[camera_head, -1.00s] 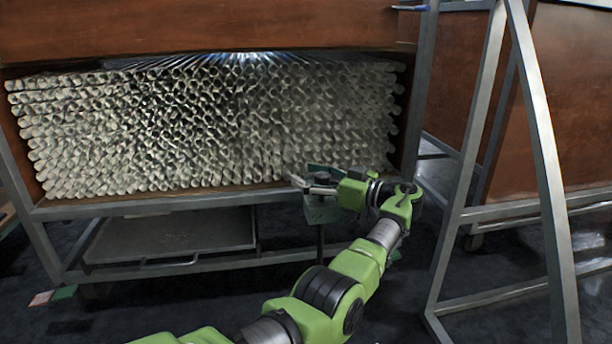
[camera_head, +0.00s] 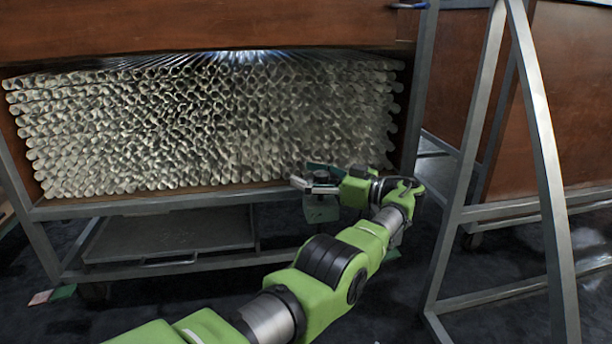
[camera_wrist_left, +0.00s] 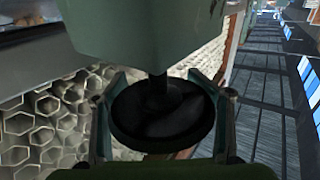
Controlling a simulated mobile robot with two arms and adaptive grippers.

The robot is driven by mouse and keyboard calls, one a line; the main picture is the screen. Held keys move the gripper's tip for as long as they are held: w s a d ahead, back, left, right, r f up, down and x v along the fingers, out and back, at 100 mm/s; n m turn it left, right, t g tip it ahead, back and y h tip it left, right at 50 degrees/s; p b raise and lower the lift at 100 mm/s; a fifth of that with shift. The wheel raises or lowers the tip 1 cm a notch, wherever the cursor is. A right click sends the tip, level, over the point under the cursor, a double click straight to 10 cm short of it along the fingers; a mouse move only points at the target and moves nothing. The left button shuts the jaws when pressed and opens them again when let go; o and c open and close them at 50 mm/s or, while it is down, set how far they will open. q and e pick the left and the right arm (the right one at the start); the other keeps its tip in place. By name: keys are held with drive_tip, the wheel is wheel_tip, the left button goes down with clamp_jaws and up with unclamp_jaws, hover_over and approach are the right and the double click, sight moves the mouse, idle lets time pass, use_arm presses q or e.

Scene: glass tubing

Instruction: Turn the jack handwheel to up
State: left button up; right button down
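The jack handwheel (camera_wrist_left: 160,118) is a dark round wheel on a short stem under a green jack body (camera_wrist_left: 148,35) in the left wrist view. My left gripper (camera_head: 313,178) reaches the jack in front of the rack's lower right part. In the left wrist view its two fingers lie on opposite sides of the wheel, close against the rim, and it looks shut on the handwheel. In the head view the wheel is mostly hidden by the fingers, and the green jack body (camera_head: 321,209) shows just below them. My right gripper is not in view.
A rack of stacked glass tubes (camera_head: 200,125) stands behind the jack. A lower metal shelf (camera_head: 170,235) is below it at left. A grey A-shaped frame (camera_head: 546,160) stands close on the right of my arm. Dark floor is open in front at left.

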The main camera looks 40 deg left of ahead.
use_arm(q)
drive_tip(key=shift+o, duration=0.6)
drive_tip(key=shift+w+d, duration=0.1)
drive_tip(key=shift+d, duration=0.2)
drive_tip(key=shift+a, duration=0.1)
drive_tip(key=shift+a, duration=0.1)
drive_tip(key=shift+r, duration=0.3)
wheel_tip(320, 180, up, 9)
drive_tip(key=shift+r, duration=0.2)
drive_tip(key=shift+o, duration=0.3)
